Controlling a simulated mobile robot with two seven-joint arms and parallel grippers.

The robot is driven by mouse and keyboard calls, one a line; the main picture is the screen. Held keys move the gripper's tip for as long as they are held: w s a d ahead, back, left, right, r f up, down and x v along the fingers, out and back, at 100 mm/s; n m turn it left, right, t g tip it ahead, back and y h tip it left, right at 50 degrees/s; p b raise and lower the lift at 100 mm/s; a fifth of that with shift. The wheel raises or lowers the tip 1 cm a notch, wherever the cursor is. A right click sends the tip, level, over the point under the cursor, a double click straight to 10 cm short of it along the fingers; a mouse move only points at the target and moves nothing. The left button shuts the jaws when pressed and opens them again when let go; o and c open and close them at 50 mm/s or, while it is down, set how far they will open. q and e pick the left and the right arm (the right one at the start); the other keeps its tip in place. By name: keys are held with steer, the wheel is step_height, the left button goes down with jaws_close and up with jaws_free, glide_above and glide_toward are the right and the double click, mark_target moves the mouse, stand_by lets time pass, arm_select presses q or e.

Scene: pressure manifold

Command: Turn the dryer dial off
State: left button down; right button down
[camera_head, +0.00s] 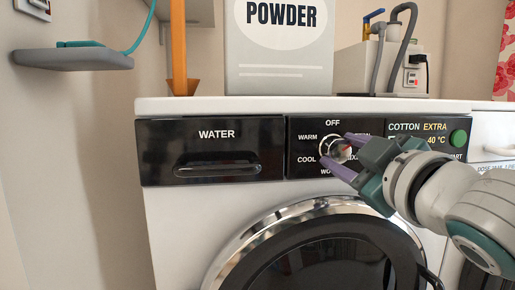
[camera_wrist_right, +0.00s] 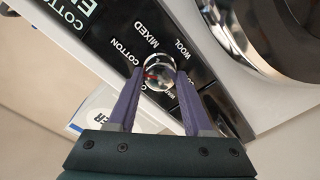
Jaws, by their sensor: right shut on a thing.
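The dial (camera_head: 338,151) is a round silver knob with a red mark on the dryer's black panel, under the word OFF. WARM and COOL are printed on its left. My right gripper (camera_head: 336,150) reaches in from the right with its purple fingers on either side of the dial. In the right wrist view the fingertips (camera_wrist_right: 162,72) are closed on the dial (camera_wrist_right: 159,76). Its red mark there is on the left side, towards COTTON. The fingers hide some of the labels in the head view. My left gripper is not in view.
The white dryer (camera_head: 180,220) has a WATER drawer (camera_head: 215,152) left of the dial and a round door (camera_head: 320,250) below. A green button (camera_head: 458,137) is at the right. A POWDER box (camera_head: 280,50) stands on top. A small shelf (camera_head: 72,58) juts out at the left.

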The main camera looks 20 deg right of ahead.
steer(key=shift+r+n+p, duration=0.2)
steer(key=shift+n+p, duration=0.7)
steer(key=shift+p, duration=0.1)
steer(key=n+p, duration=0.5)
steer(key=n, duration=0.1)
steer(key=shift+f+n, duration=0.1)
steer(key=shift+n, duration=0.2)
steer(key=shift+f+n+p, duration=0.1)
steer(key=shift+n+p, duration=0.4)
steer(key=shift+n, duration=0.9)
steer(key=shift+c, duration=1.6)
jaws_free()
